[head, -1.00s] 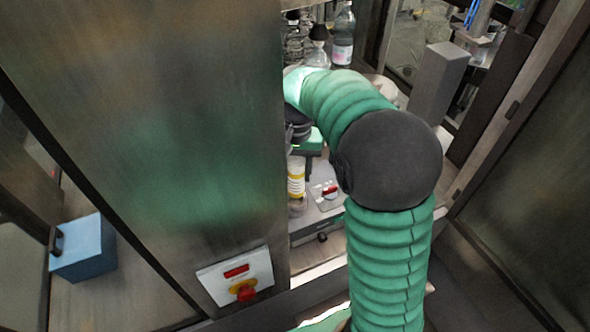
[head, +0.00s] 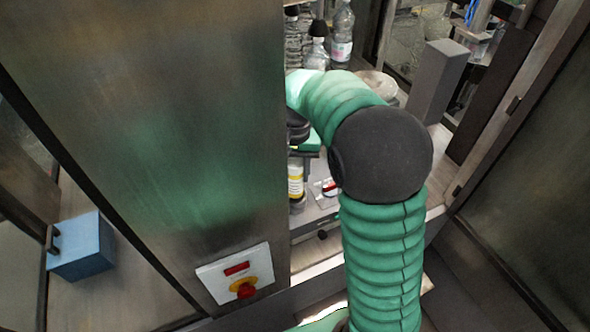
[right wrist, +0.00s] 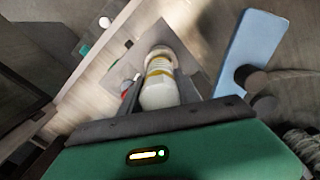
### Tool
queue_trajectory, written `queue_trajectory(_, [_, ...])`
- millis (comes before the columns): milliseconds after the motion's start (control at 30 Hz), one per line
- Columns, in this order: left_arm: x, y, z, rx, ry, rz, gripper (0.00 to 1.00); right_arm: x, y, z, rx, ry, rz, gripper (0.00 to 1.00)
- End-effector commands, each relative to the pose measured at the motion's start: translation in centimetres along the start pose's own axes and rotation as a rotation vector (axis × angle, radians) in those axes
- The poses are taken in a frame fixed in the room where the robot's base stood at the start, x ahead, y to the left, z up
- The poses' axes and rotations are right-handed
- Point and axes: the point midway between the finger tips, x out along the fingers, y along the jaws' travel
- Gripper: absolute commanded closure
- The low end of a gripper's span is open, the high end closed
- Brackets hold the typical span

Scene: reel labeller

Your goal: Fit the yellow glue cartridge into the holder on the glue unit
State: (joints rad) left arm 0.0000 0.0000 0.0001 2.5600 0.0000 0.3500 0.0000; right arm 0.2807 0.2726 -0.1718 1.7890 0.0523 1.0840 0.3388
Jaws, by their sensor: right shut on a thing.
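The glue cartridge (head: 296,184) shows in the head view as a pale cylinder with a yellow and white label, just right of the metal panel. In the right wrist view the cartridge (right wrist: 159,84) lies between the fingers of my right gripper (right wrist: 160,92), which is shut on it. In the head view the gripper (head: 306,143) is partly hidden by the panel and my arm, and its fingertips cannot be made out. I cannot identify the holder for certain in either view. My left gripper is not in view.
A large metal panel (head: 150,130) with a red-and-yellow switch box (head: 236,274) blocks the left. Clear bottles (head: 341,35) stand behind my arm. A grey post (head: 438,80) stands to the right. A blue box (head: 81,250) is at lower left. A red switch (head: 330,188) sits beside the cartridge.

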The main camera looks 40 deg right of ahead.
Motion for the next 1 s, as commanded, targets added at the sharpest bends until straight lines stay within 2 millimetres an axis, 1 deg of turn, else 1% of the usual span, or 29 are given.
queue_trajectory(300, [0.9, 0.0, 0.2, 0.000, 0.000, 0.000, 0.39, 1.4, 0.0, 0.0, 0.000, 0.001, 0.000, 1.00])
queue_trajectory(700, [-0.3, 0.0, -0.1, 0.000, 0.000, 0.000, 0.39, 0.5, -0.3, -0.1, 0.000, 0.001, 0.000, 1.00])
queue_trajectory(1000, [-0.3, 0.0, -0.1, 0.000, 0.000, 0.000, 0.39, 0.6, -0.3, -0.1, 0.000, 0.001, -0.001, 1.00])
